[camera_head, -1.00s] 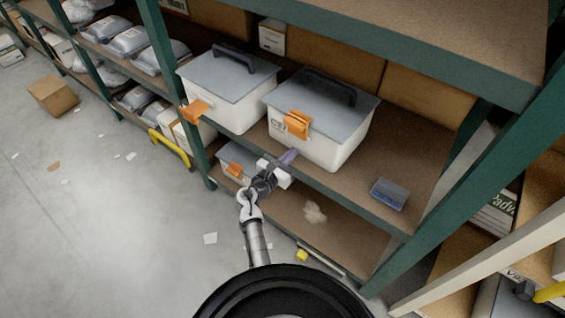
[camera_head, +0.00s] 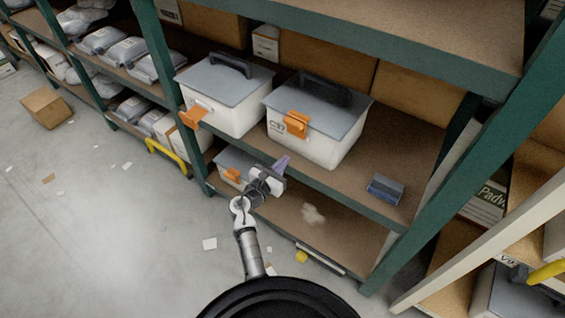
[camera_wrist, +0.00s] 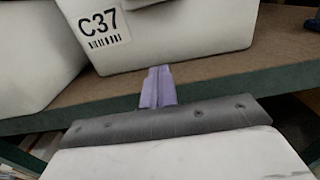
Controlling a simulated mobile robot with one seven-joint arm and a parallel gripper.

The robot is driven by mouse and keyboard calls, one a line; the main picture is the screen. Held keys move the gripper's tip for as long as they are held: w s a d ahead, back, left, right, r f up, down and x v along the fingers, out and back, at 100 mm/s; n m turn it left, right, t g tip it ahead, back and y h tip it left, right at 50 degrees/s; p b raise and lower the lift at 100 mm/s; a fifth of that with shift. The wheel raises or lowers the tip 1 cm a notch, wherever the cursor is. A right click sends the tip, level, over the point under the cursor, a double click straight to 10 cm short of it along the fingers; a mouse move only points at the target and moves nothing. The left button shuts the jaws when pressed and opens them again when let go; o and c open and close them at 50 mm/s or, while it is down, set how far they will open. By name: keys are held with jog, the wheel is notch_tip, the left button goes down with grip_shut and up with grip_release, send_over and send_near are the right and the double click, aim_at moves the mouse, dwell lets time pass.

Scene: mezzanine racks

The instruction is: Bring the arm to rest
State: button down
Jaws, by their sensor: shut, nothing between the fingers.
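My gripper (camera_head: 282,162) is at the front edge of the middle shelf (camera_head: 345,187), in front of the right-hand white box. Its pale purple fingers (camera_wrist: 158,88) are together and empty in the wrist view. A white box (camera_head: 310,145) with a grey lid, black handle and orange latch stands on the shelf; its C37 label (camera_wrist: 102,25) shows in the wrist view. The fingertips appear just below and in front of this box; I cannot tell whether they touch the shelf edge. My arm reaches up from the bottom of the head view, bent at the elbow.
A second white box (camera_head: 222,105) stands to the left. Another box with an orange latch (camera_head: 232,175) sits on the lower shelf behind my gripper. A small blue-grey item (camera_head: 385,189) lies at the shelf's right. Green uprights (camera_head: 420,195) flank the bay. The floor (camera_head: 120,220) at left is open.

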jog(key=b+v, duration=0.1)
jog(key=v, duration=0.8)
jog(key=shift+s+a, duration=0.15)
jog(key=shift+s, duration=0.05)
